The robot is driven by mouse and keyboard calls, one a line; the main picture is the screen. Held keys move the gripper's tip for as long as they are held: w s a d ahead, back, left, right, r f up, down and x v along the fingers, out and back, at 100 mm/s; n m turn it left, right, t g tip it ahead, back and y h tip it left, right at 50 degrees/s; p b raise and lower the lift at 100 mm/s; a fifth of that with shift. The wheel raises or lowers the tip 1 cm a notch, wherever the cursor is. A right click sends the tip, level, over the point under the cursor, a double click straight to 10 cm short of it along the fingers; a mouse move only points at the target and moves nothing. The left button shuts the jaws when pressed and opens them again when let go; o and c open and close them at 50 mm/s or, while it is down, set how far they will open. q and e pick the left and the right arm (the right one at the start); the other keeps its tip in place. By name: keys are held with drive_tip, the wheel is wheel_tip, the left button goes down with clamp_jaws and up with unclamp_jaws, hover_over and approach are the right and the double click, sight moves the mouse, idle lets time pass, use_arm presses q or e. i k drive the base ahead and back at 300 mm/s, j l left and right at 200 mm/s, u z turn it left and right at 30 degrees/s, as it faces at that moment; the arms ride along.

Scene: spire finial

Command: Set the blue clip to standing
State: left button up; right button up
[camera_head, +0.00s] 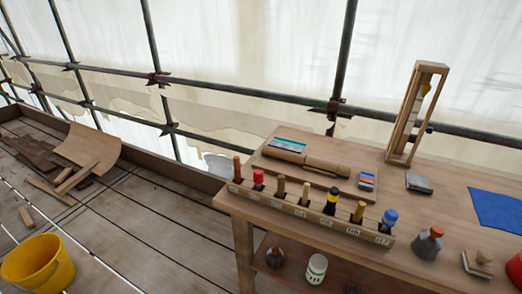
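No object in the camera_head view can be told for certain as the blue clip. A small blue, white and red-brown piece (367,180) lies on the right end of a wooden board (268,163) on the workbench. A blue-topped tool (389,217) stands in the rightmost slot of the wooden rack (300,212) at the bench's front edge. Both are too small to tell more. Neither of my grippers is in view.
The workbench (450,187) also holds a carved wooden piece (310,160), a tall wooden frame (412,115), a grey block (419,183), a blue cloth (498,208) and a red-capped grey flask (428,244). A yellow bucket (38,262) stands on the plank floor at left.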

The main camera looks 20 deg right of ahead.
sight(365, 177)
drive_tip(key=i+j+u, duration=0.25)
drive_tip(key=u, duration=0.15)
drive_tip(key=i+u, duration=0.8)
drive_tip(key=i+z, duration=0.35)
drive_tip(key=i+j+z, duration=0.1)
drive_tip(key=i+z, duration=0.2)
drive_tip(key=i, duration=0.15)
drive_tip(key=i+j+z, duration=0.2)
drive_tip(key=i+z, duration=0.35)
drive_tip(key=z, duration=0.3)
drive_tip(key=i+z, duration=0.15)
drive_tip(key=z, duration=0.3)
drive_tip(key=i+z, duration=0.2)
drive_tip(key=z, duration=0.3)
drive_tip(key=i+j+z, duration=0.15)
drive_tip(key=z, duration=0.3)
drive_tip(key=i+j+z, duration=0.15)
drive_tip(key=z, duration=0.35)
drive_tip(key=i+j+z, duration=0.15)
drive_tip(key=z, duration=0.25)
drive_tip(key=i+j+z, duration=0.2)
drive_tip(key=z, duration=0.25)
drive_tip(key=i+j+z, duration=0.2)
drive_tip(key=z, duration=0.2)
drive_tip(key=i+j+z, duration=0.1)
drive_tip(key=j+z, duration=0.7)
drive_tip(key=i+j+z, duration=0.15)
drive_tip(key=j+z, duration=0.15)
drive_tip(key=j, duration=0.2)
